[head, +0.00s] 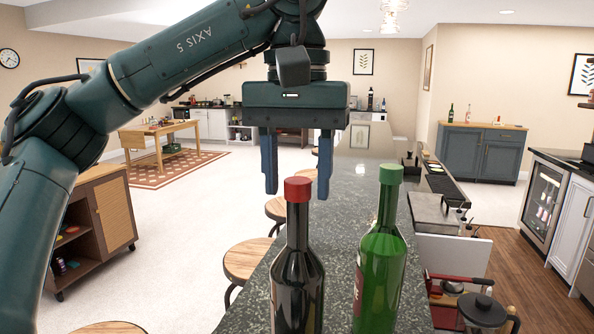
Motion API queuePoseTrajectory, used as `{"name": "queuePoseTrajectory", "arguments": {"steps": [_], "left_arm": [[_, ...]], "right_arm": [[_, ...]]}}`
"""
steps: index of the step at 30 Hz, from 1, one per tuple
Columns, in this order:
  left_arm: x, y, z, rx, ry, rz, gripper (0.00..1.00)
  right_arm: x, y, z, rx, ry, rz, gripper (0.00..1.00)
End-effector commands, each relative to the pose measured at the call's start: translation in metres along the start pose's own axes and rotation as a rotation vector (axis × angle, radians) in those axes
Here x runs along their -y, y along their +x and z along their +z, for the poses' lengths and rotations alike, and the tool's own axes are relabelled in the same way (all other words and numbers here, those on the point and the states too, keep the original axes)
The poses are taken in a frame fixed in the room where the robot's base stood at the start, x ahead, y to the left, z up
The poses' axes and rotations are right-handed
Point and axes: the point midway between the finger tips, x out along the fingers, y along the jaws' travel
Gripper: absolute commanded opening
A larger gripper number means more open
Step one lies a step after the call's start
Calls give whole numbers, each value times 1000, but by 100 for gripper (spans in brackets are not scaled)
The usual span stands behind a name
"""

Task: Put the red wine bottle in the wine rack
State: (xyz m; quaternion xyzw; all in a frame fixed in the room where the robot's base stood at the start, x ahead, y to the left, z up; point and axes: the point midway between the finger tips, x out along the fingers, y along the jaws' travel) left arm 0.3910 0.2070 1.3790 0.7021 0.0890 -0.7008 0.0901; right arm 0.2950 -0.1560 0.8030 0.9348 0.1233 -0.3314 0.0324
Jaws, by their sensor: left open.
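A dark wine bottle with a red cap (298,282) stands upright on the speckled stone bar counter (350,215). Its lower end is cut off by the picture's bottom edge. My left gripper (297,179) points down with its two fingers apart and empty. In the picture its fingertips lie on either side of the red cap, at about cap height. I cannot tell whether they are level with it in depth. I cannot make out a wine rack in this view. My right gripper is not in view.
A green bottle (380,275) stands close to the right of the dark bottle. Stools (247,260) line the counter's left side. A French press (482,310) stands lower right. A glass-door drinks cooler (545,200) is at right. Open floor lies left.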

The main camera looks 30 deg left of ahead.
Motion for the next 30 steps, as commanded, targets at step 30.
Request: {"name": "queuePoseTrajectory", "arguments": {"steps": [30], "left_arm": [[-1,-109,0,-1,-3,-4,46]], "right_arm": [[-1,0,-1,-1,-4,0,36]]}}
